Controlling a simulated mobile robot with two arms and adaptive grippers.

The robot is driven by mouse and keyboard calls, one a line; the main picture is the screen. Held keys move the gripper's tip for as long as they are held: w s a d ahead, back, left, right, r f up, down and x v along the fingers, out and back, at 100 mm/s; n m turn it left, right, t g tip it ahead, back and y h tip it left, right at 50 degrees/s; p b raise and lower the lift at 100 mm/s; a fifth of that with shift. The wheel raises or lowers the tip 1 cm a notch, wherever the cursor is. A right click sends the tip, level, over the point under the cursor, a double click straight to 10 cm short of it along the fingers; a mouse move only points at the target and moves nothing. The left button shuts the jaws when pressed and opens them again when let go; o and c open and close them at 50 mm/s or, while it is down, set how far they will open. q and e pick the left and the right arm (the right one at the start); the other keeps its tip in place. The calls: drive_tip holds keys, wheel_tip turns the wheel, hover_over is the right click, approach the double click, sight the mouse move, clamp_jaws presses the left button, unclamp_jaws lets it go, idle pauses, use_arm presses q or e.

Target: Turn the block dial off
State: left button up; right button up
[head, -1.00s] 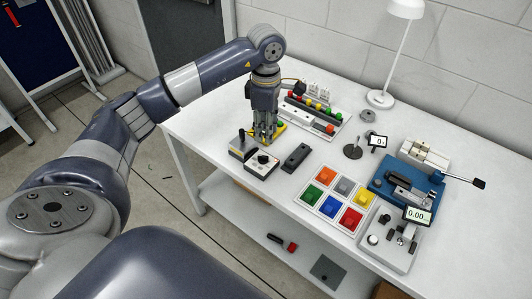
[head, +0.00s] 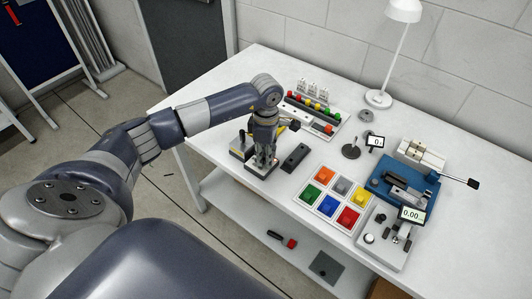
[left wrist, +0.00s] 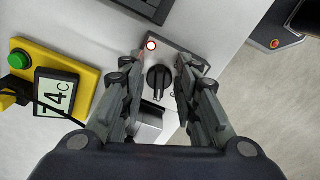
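The block dial is a round black knob (left wrist: 159,82) on a small grey block (left wrist: 188,60), with a lit lamp, white with a red rim, near one end of the block. In the head view the block (head: 262,170) is mostly hidden under my left gripper (head: 263,160). In the left wrist view the fingers of my left gripper (left wrist: 160,75) are apart, one on each side of the knob. The left gripper is open and points down; I cannot tell whether a finger touches the knob. My right gripper is not in view.
A yellow box with a green button (left wrist: 18,61) and a display reading 74C lies beside the block. A dark bar (head: 295,157) lies to the right. A panel of coloured buttons (head: 336,197) and a blue vise (head: 405,185) stand further right.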

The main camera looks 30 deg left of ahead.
use_arm(q)
clamp_jaws()
